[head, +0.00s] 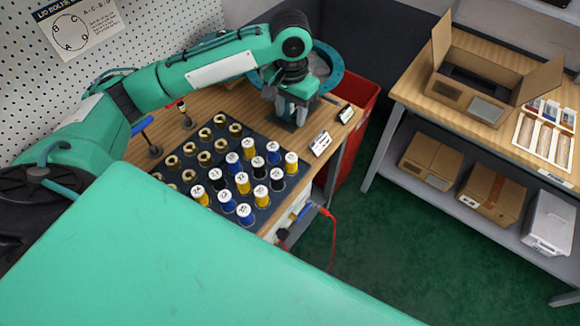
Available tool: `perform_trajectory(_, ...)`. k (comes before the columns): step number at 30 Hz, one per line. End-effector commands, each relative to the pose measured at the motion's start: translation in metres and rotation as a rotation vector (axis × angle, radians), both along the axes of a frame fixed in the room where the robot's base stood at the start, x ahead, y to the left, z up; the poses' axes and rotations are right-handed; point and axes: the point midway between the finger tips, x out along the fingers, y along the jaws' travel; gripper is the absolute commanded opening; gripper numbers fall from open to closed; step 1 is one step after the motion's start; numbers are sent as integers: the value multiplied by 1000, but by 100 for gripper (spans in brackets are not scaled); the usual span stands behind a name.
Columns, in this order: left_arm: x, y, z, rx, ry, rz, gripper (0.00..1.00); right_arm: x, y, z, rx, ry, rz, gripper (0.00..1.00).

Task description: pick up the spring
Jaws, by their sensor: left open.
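My left gripper (292,113) points down over the far right end of the wooden workbench (262,120). Its fingers are apart, close to the bench top. I cannot make out a spring in this view; the gripper and wrist hide part of the bench there. A round teal-rimmed grey part (330,70) shows just behind the wrist. My right gripper is not in view.
A dark tray (262,213) holds several brass pieces and yellow, blue and black capped cylinders. Small label stands (320,144) sit at the bench's right edge. A red bin (358,120) stands beyond. A second table (415,90) holds an open carton (470,95).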

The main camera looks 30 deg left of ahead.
Motion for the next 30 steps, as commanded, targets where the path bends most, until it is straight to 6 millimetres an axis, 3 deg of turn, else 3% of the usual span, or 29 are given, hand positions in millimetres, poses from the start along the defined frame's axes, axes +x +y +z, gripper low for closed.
perform_trajectory(1,0,0,-32,0,1,0,43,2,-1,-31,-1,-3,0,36)
perform_trajectory(9,0,0,-81,0,-1,0,43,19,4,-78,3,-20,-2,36)
perform_trajectory(17,0,0,-98,0,2,0,43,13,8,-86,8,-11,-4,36)
perform_trajectory(24,-1,0,-143,0,4,1,43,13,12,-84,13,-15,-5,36)
perform_trajectory(30,0,0,-170,0,1,0,43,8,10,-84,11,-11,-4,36)
